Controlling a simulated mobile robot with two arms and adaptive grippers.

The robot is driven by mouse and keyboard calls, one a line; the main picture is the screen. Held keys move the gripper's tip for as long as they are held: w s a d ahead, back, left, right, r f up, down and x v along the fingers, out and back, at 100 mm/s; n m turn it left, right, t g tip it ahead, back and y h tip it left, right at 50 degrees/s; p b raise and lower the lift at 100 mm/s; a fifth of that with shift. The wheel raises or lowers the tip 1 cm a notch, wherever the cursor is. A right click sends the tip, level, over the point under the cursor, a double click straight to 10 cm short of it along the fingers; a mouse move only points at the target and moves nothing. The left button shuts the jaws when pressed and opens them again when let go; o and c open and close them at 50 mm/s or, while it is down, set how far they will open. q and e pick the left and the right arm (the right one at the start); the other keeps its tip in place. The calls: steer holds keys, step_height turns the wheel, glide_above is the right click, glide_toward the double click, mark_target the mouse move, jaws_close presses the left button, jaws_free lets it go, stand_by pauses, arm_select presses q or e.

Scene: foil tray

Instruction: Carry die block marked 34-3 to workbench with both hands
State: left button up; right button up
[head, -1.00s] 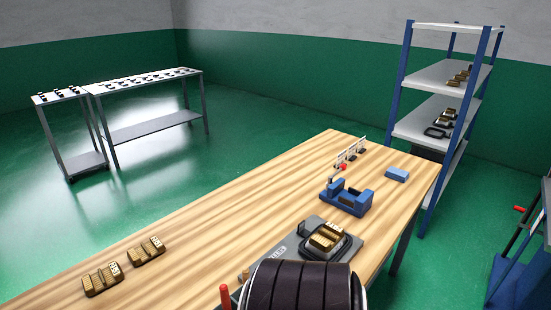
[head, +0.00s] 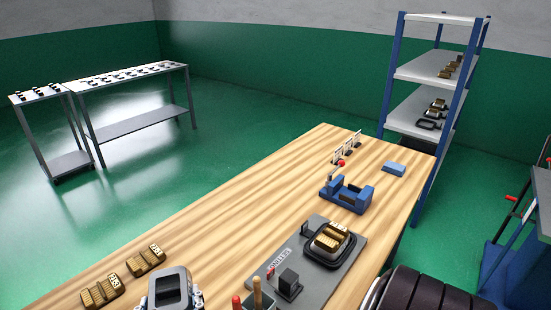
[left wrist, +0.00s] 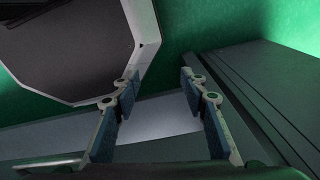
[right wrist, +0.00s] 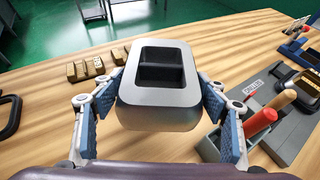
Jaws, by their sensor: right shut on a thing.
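A grey metal block (head: 170,288) with a dark rectangular hollow shows at the bottom of the head view, over the wooden workbench (head: 235,205). I cannot read a 34-3 mark on it. My right gripper (right wrist: 160,92) is shut on this block, with a finger on each side; the block fills the middle of the right wrist view. Whether it touches the bench top is unclear. My left gripper (left wrist: 158,88) is open and empty in the left wrist view, near a dark panel and green floor, away from the block.
Brass blocks (head: 101,291) lie left of the held block. To its right are a grey fixture plate (head: 340,270) with a brass insert, and tool handles (head: 257,290). A blue vise (head: 346,195) stands farther back. The bench middle is clear. A shelf (head: 432,70) stands behind.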

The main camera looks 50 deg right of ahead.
mark_target(154, 287)
steer(key=w+r+n+y, duration=0.1)
steer(key=w+a+r+n+t+y+p, duration=0.1)
steer(key=w, duration=0.1)
steer(key=shift+r+n+t+y, duration=0.15)
steer(key=shift+n+t+y, duration=0.15)
steer(key=w+a+r+n+t+y+p, duration=0.1)
steer(key=w+a+r+n+y+p, duration=0.15)
steer(key=a+n+y, duration=0.2)
steer(key=shift+m, duration=0.35)
step_height(154, 287, down, 14)
steer(key=shift+s+d+b, duration=0.1)
steer(key=shift+b, duration=0.9)
steer(key=shift+f+b, duration=0.45)
steer(key=shift+f, duration=2.35)
arm_select(q)
steer(key=shift+a+r, duration=0.1)
steer(key=shift+r, duration=0.55)
arm_select(e)
steer(key=o, duration=2.1)
steer(key=shift+s+f, duration=0.15)
steer(key=shift+f, duration=0.1)
